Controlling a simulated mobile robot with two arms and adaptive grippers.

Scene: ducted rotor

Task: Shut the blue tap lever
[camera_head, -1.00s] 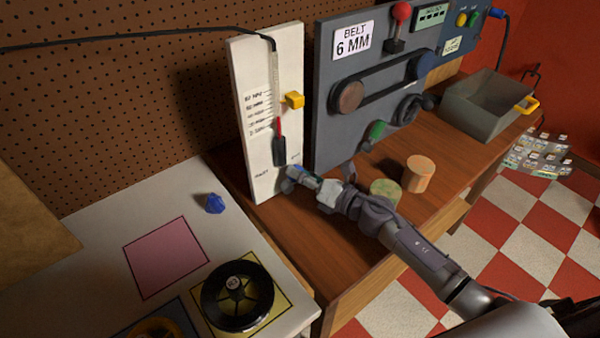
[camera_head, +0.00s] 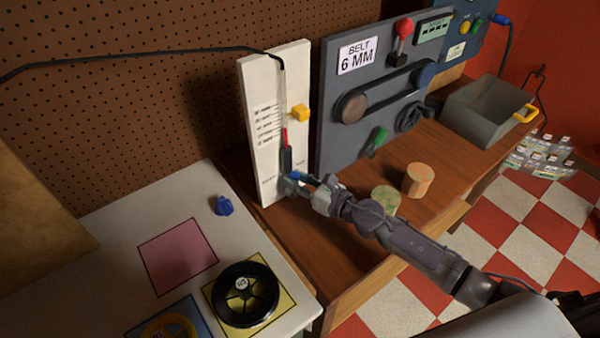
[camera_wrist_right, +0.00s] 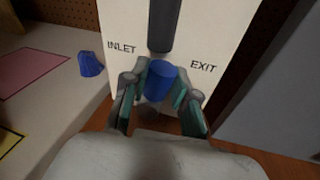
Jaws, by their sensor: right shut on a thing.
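The blue tap lever (camera_wrist_right: 158,82) is on the lower part of a white gauge panel (camera_head: 254,124), below a dark tube and between the words INLET and EXIT. In the wrist view it appears as a short blue cylinder with its rounded end toward me. My right gripper (camera_wrist_right: 157,92) has a finger on each side of it and is shut on it. In the head view the gripper (camera_head: 291,186) is at the panel's foot and hides most of the lever. My left gripper is not in view.
A grey belt board (camera_head: 335,105) stands right of the panel. Two round blocks, one orange (camera_head: 418,180) and one green (camera_head: 386,200), lie on the wooden bench near my right arm. A blue knob-like piece (camera_head: 223,205) and a black spool (camera_head: 246,294) are on the white table.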

